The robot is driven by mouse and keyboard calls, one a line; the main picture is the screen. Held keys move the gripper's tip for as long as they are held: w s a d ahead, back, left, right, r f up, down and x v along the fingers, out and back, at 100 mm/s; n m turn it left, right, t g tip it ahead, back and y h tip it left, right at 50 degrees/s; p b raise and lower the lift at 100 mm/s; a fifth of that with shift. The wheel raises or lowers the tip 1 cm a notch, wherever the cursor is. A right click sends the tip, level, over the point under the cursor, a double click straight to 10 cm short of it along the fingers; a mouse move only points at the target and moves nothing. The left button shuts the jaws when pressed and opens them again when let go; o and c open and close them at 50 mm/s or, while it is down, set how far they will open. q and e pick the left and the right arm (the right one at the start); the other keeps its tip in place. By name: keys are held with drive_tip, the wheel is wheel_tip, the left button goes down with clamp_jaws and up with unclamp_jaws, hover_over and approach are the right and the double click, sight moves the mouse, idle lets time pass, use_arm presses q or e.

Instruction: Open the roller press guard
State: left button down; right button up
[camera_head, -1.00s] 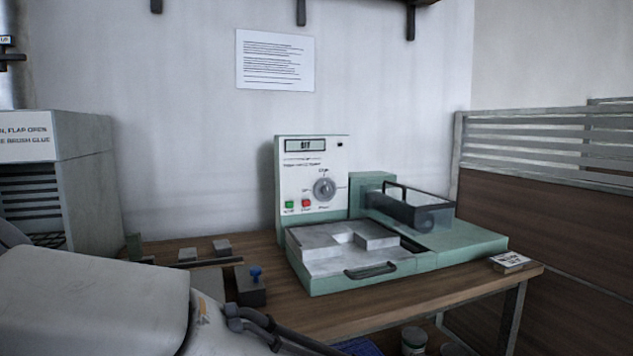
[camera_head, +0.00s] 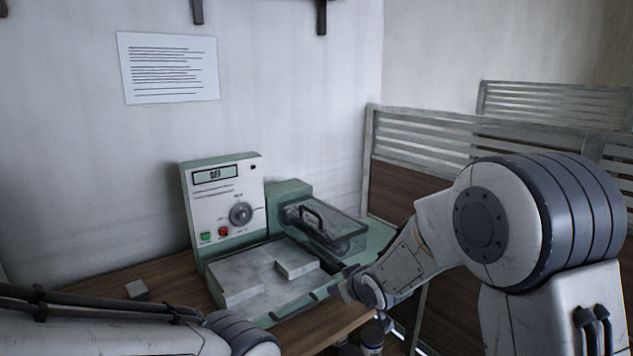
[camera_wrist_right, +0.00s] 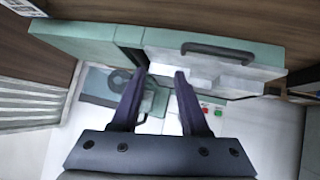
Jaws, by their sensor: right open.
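The green roller press (camera_head: 218,215) stands on the wooden bench against the wall. Its guard (camera_head: 345,235), a clear box-shaped cover with a dark handle (camera_head: 312,214), is down over the right part of the press. My right gripper (camera_head: 345,288) is in front of the press, apart from the guard and lower in the picture. In the right wrist view, my right gripper (camera_wrist_right: 161,75) is open and empty, pointing at the press, which appears upside down. The guard (camera_wrist_right: 108,84) shows there partly behind the left finger. My left gripper is out of view.
A tray with grey blocks (camera_head: 235,285) sits at the front of the press, with a dark front handle (camera_wrist_right: 218,50). A slatted partition (camera_head: 430,140) stands behind on the right. A small block (camera_head: 138,290) lies on the bench.

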drive_tip(key=w+d+r+t+y+p, duration=0.1)
drive_tip(key=w+d+r+t+p, duration=0.1)
drive_tip(key=w+d+r+p, duration=0.35)
drive_tip(key=n+t+y+p, duration=0.1)
drive_tip(key=n+t+y, duration=0.25)
drive_tip(key=y, duration=0.35)
approach(317, 214)
use_arm(q)
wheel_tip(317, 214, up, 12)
drive_tip(key=p, duration=0.2)
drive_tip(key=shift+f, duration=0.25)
use_arm(e)
drive_tip(key=shift+g, duration=0.35)
drive_tip(key=x, duration=1)
drive_tip(key=shift+w, duration=0.35)
clamp_jaws()
drive_tip(key=shift+d, duration=0.15)
